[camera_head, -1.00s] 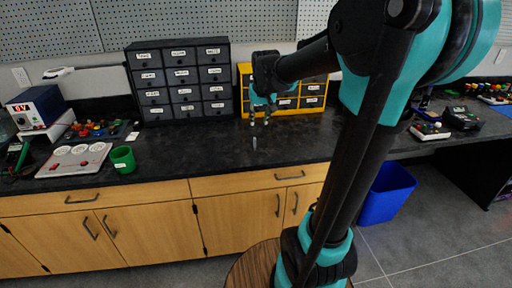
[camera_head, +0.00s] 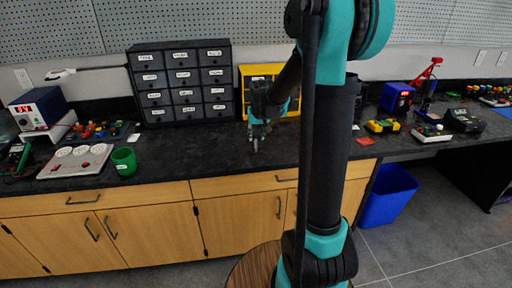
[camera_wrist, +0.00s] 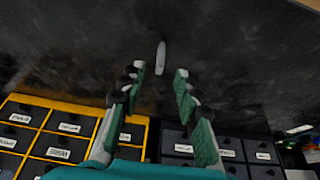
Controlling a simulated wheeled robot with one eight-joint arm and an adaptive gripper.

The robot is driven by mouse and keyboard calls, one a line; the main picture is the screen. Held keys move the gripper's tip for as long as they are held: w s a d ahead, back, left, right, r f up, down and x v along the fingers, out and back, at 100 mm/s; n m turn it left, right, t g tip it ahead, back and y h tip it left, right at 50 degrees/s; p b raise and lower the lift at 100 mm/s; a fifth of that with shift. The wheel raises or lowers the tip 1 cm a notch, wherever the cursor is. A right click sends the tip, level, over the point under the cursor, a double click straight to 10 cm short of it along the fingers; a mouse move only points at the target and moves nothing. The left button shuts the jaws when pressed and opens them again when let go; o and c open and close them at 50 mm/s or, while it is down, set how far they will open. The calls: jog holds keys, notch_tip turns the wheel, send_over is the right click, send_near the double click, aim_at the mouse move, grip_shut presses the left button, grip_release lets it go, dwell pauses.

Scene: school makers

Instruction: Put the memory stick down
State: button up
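The memory stick is a small, pale grey, slim piece on the dark countertop (camera_head: 215,155). In the head view the memory stick (camera_head: 255,146) shows just below my gripper (camera_head: 260,129). In the wrist view the memory stick (camera_wrist: 160,58) lies just past the fingertips, in line with the gap between them. My gripper (camera_wrist: 160,80) is open, with its two green-padded fingers apart and nothing between them. The stick appears to lie on the counter, apart from both fingers.
A black drawer cabinet (camera_head: 181,82) and a yellow-framed drawer unit (camera_head: 258,71) stand at the back. My arm hides part of the counter. Bare counter surrounds the stick.

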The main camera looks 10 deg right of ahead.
aim_at(256, 140)
jog(key=shift+x, duration=2.6)
jog(key=shift+w, duration=0.1)
grip_shut()
